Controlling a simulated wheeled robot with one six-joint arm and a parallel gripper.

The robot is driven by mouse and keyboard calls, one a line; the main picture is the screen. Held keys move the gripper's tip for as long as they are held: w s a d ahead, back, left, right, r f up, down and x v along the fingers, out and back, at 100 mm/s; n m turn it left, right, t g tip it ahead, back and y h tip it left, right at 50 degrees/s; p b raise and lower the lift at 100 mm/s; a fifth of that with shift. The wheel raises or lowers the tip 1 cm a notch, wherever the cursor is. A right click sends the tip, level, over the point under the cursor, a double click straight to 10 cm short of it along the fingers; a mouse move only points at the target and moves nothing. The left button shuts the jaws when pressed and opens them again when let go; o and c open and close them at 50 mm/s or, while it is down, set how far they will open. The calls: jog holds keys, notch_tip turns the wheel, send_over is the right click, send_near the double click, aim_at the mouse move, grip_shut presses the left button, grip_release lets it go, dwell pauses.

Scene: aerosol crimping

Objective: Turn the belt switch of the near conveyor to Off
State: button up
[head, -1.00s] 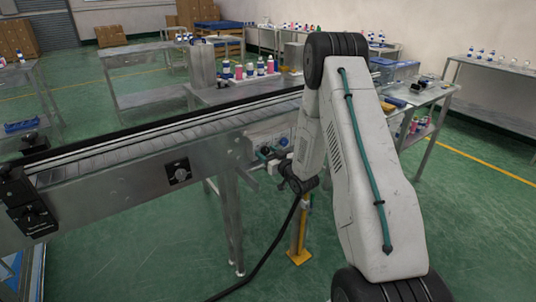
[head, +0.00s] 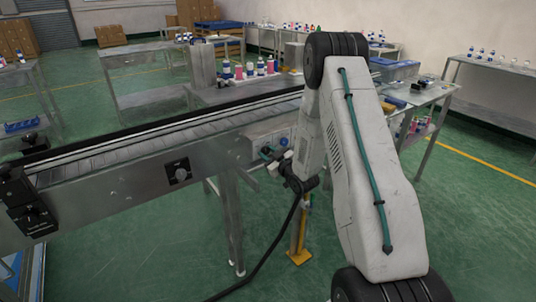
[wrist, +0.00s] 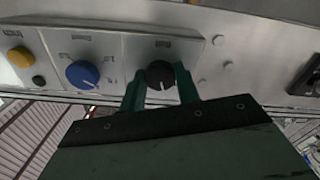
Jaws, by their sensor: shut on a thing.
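The near conveyor (head: 110,195) runs from the lower left toward the middle in the head view. In the wrist view a grey control panel (wrist: 115,55) carries a black rotary knob (wrist: 160,72) with a white mark. My gripper (wrist: 160,85) has its two green fingers on either side of this black knob, shut on it. The knob's mark points roughly down in the picture. The label above it is too small to read. In the head view my gripper (head: 270,153) is at the panel on the conveyor's side, small and partly hidden by my arm.
A blue knob (wrist: 83,74) and a yellow button (wrist: 20,57) sit left of the black knob. A black switch (head: 179,172) is on the conveyor's side. Bottles (head: 260,67) stand on a table behind. Green floor is open in front of the conveyor.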

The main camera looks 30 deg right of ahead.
jog(key=n, duration=0.6)
dwell(0.6)
jog(key=o, duration=1)
jog(key=shift+s, duration=0.1)
jog(key=s, duration=0.7)
jog(key=shift+s+d, duration=0.1)
jog(key=shift+s, duration=0.2)
